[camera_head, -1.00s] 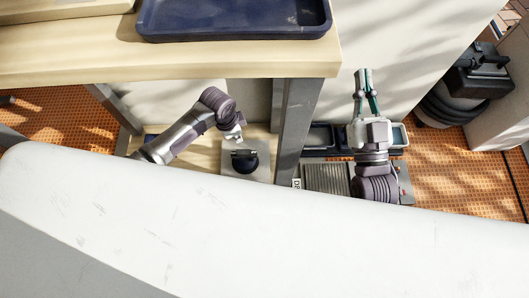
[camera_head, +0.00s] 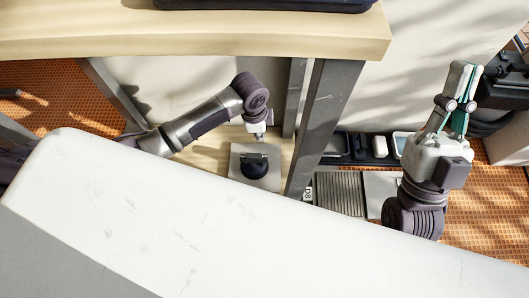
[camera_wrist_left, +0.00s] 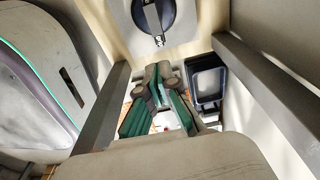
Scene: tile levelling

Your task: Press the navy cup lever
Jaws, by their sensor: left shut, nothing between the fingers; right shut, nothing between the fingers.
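The navy cup lever (camera_head: 255,168) is a dark round piece on a square grey plate (camera_head: 272,184), low under the tabletop. It also shows at the top of the left wrist view as a dark disc (camera_wrist_left: 172,16) with a narrow bar. My left gripper (camera_head: 259,136) is shut and empty, pointing down near the plate's far edge. In the left wrist view its green-padded fingers (camera_wrist_left: 160,68) are together just below the disc; I cannot tell whether they touch the lever. My right gripper (camera_head: 463,66) is shut and empty, pointing up at the right.
A wooden table (camera_head: 200,36) with a dark blue tray (camera_head: 265,4) stands above the left arm. Grey table legs (camera_head: 325,125) rise just right of the plate. Black bins (camera_head: 360,147) and a ribbed grey panel (camera_head: 340,190) lie between leg and right gripper. A white surface fills the foreground.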

